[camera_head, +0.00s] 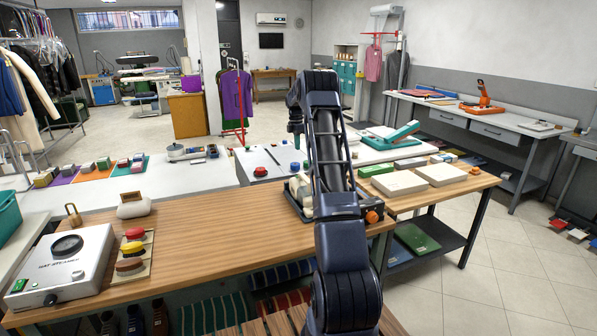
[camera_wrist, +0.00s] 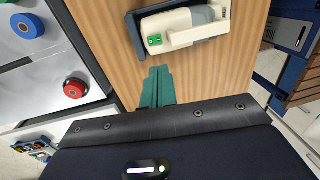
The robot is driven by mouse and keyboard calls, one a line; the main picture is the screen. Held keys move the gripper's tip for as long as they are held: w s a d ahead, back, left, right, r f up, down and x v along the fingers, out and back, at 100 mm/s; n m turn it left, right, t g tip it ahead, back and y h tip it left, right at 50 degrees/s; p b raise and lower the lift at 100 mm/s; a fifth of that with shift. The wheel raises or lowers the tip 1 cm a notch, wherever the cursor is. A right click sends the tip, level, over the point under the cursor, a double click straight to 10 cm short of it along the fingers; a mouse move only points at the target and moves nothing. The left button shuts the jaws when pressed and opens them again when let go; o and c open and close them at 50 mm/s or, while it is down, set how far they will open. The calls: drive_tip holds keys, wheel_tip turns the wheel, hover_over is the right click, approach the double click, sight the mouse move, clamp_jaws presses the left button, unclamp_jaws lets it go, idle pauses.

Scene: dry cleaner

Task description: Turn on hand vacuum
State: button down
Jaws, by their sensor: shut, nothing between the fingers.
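The hand vacuum (camera_wrist: 184,24) appears to be the cream and grey device lying in a dark holder (camera_wrist: 134,36) on the wooden counter, in the wrist view. A green switch (camera_wrist: 155,40) with small white marks is on its near left end. In the head view the cream device (camera_head: 301,188) is partly hidden behind my arm. My gripper (camera_wrist: 159,70) shows as teal fingers pressed together, shut and empty. In the wrist image its tips lie just below the green switch. I cannot tell the exact gap, but no contact is visible.
A grey panel with a red button (camera_wrist: 74,88) and a blue knob (camera_wrist: 27,26) lies left of my gripper. White boxes (camera_head: 398,183) and a green box (camera_head: 376,169) stand right of my arm. The wooden counter (camera_head: 215,235) is clear in its middle.

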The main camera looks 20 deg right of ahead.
drive_tip(key=f, duration=0.4)
drive_tip(key=s+f, duration=0.1)
drive_tip(key=f, duration=0.8)
drive_tip(key=shift+s+f, duration=0.3)
drive_tip(key=shift+s, duration=0.05)
drive_tip(key=shift+f, duration=0.15)
drive_tip(key=shift+s+f, duration=0.15)
drive_tip(key=shift+f, duration=0.05)
